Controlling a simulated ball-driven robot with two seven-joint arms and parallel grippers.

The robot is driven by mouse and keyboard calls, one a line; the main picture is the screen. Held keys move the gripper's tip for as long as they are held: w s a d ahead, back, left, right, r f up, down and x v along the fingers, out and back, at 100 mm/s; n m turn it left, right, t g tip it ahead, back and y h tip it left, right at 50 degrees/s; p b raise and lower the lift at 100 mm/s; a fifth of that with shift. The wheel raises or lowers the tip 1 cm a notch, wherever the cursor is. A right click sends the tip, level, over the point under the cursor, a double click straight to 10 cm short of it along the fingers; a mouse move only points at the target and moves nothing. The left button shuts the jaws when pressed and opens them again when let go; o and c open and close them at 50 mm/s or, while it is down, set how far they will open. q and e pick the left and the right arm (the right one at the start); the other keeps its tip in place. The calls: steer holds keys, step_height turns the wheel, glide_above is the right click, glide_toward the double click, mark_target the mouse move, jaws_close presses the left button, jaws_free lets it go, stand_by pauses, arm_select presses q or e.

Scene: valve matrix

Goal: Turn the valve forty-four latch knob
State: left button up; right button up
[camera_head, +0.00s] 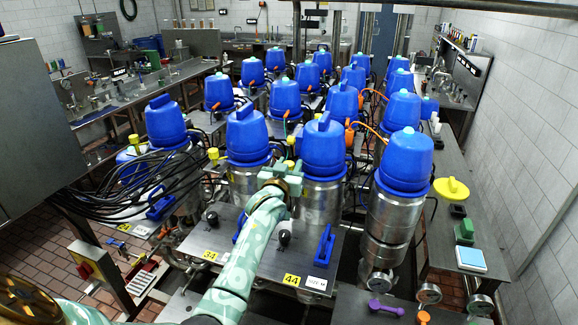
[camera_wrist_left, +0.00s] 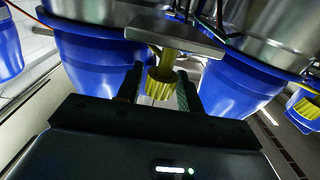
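The yellow number 44 label (camera_head: 291,280) is on the front edge of the metal deck, below a blue-capped steel valve canister (camera_head: 323,150). My left arm reaches up from the bottom, and my left gripper (camera_head: 288,176) is in front of the gap between two canisters. In the left wrist view a ribbed yellow knob (camera_wrist_left: 159,88) on a brass stem hangs under a metal bracket. It sits between the two dark fingers of my left gripper (camera_wrist_left: 160,90), which are open with a gap showing on the left side. The right gripper is not in view.
Several blue-capped canisters stand in rows close behind. A blue handle (camera_head: 325,245) stands on the deck right of my arm. Black cables (camera_head: 130,190) bundle at the left. A side bench with a yellow disc (camera_head: 451,189) and a scale (camera_head: 471,259) is at the right.

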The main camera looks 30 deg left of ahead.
arm_select(q)
steer(key=c, duration=0.7)
steer(key=shift+a+r+m+h+p, duration=0.1)
steer(key=shift+r+m+h+p, duration=0.2)
steer(key=shift+m+h+p, duration=0.65)
steer(key=shift+f+m+t+h+p, duration=0.1)
steer(key=shift+m+t+h+p, duration=0.2)
steer(key=shift+h+p, duration=0.6)
steer(key=shift+f+m+h, duration=0.15)
steer(key=shift+m+h, duration=0.2)
steer(key=shift+h, duration=0.3)
steer(key=o, duration=0.7)
